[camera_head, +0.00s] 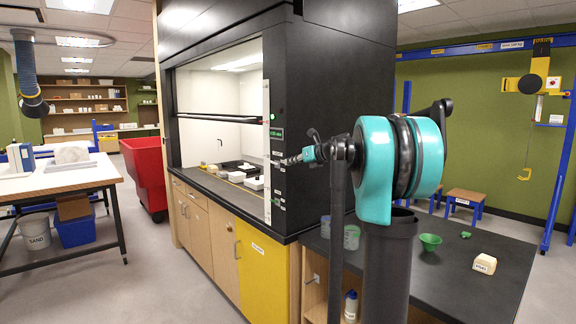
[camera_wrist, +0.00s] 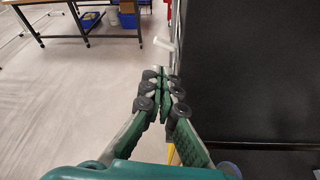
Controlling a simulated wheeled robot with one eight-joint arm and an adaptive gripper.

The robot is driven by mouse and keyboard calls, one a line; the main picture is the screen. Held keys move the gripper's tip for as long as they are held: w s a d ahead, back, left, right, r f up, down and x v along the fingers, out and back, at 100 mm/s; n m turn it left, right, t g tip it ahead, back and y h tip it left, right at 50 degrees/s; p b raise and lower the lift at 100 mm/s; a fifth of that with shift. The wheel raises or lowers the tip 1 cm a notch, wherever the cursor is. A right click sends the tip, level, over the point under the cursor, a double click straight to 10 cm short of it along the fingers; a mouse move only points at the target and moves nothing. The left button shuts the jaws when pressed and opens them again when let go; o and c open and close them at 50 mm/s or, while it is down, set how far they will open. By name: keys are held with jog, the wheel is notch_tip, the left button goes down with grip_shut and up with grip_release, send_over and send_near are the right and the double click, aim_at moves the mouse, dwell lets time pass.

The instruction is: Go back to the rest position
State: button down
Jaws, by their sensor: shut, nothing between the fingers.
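My gripper (camera_wrist: 163,84) is shut in the wrist view, its green fingers meeting at the tips with nothing between them. In the head view my gripper (camera_head: 284,160) shows small, at the end of my teal and black arm, in front of the near edge of the fume hood (camera_head: 330,80). It points left, towards the hood's opening. In the wrist view the fingers are over the pale floor (camera_wrist: 90,100), beside a large black surface (camera_wrist: 260,75) on the right. I cannot tell the exact gap to the hood.
A black counter (camera_head: 470,275) holds a green funnel (camera_head: 430,242) and a small labelled block (camera_head: 485,264). A red bin (camera_head: 143,172) stands left of the hood. A worktable (camera_head: 60,180) is at far left.

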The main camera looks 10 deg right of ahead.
jog(key=shift+s+d, duration=0.15)
jog(key=shift+s, duration=0.05)
jog(key=s+a+f+n+g+h, duration=0.1)
jog(key=s+a+f+n+g, duration=0.15)
jog(key=s+f+n, duration=0.65)
jog(key=s+a+f+n+g+h, duration=0.25)
jog(key=s+f+n, duration=0.35)
jog(key=s+f, duration=0.5)
jog(key=s+d+f+n+g+h, duration=0.1)
jog(key=s+d+f+n+h, duration=0.1)
jog(key=s+f+n, duration=0.6)
jog(key=s+d+f+n+g+h, duration=0.1)
jog(key=s+f+n, duration=0.7)
jog(key=s, duration=1)
notch_tip(320, 180, down, 4)
jog(key=shift+d+f+n+h, duration=0.25)
jog(key=shift+d+n+h, duration=0.05)
jog(key=shift+d+h, duration=0.6)
